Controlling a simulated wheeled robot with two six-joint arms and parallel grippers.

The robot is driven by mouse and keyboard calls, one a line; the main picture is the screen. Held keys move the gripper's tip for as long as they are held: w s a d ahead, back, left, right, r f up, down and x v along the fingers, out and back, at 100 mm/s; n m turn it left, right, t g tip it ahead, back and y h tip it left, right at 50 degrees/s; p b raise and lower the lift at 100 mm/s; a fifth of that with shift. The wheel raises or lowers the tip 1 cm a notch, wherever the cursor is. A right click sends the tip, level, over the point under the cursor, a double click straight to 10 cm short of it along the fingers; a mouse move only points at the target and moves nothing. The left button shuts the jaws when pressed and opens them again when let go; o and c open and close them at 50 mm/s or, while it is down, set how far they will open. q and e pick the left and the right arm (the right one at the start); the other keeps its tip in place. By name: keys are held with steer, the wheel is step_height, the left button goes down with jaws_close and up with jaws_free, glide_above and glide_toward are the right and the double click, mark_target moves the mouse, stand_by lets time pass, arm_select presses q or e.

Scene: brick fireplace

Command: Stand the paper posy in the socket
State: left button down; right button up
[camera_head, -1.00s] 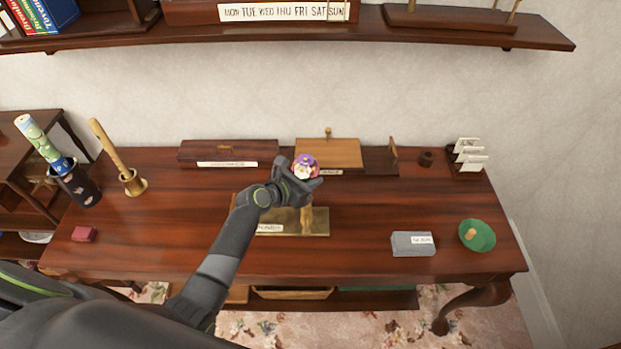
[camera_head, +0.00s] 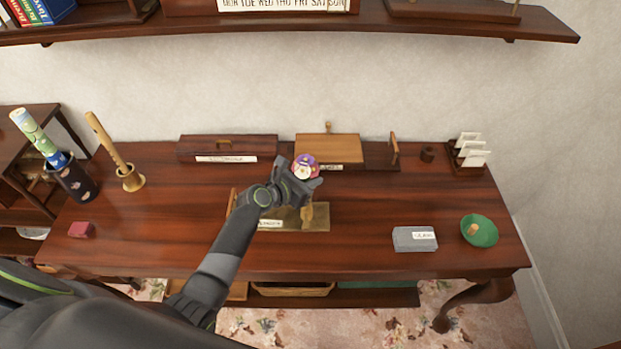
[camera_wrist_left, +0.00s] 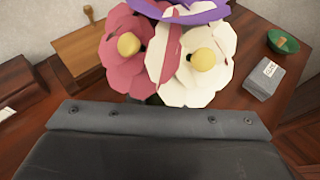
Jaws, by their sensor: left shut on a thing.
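The paper posy, with purple, white and dark pink flowers (camera_head: 305,167), is in my left gripper (camera_head: 298,180) above the middle of the desk. In the left wrist view the flowers (camera_wrist_left: 195,62) fill the space just beyond the gripper body, with yellow centres showing; the stem and fingertips are hidden. The gripper is shut on the posy. A small dark round piece (camera_head: 427,153), which looks like the socket, stands at the back right of the desk, apart from the posy and to its right. My right gripper is not in view.
A brass stand (camera_head: 318,217) lies below the gripper. A dark box (camera_head: 227,148) and a lighter wooden box (camera_head: 328,148) line the back. A card rack (camera_head: 467,160), grey block (camera_head: 414,239) and green bowl (camera_head: 480,231) are at right. The right-centre desktop is clear.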

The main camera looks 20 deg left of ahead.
arm_select(q)
steer(key=shift+f+b, duration=0.6)
steer(key=shift+f, duration=0.3)
steer(key=c, duration=1.2)
jaws_free()
steer(key=shift+c, duration=0.2)
steer(key=shift+s, duration=0.1)
steer(key=v, duration=1.7)
steer(key=shift+a, duration=0.2)
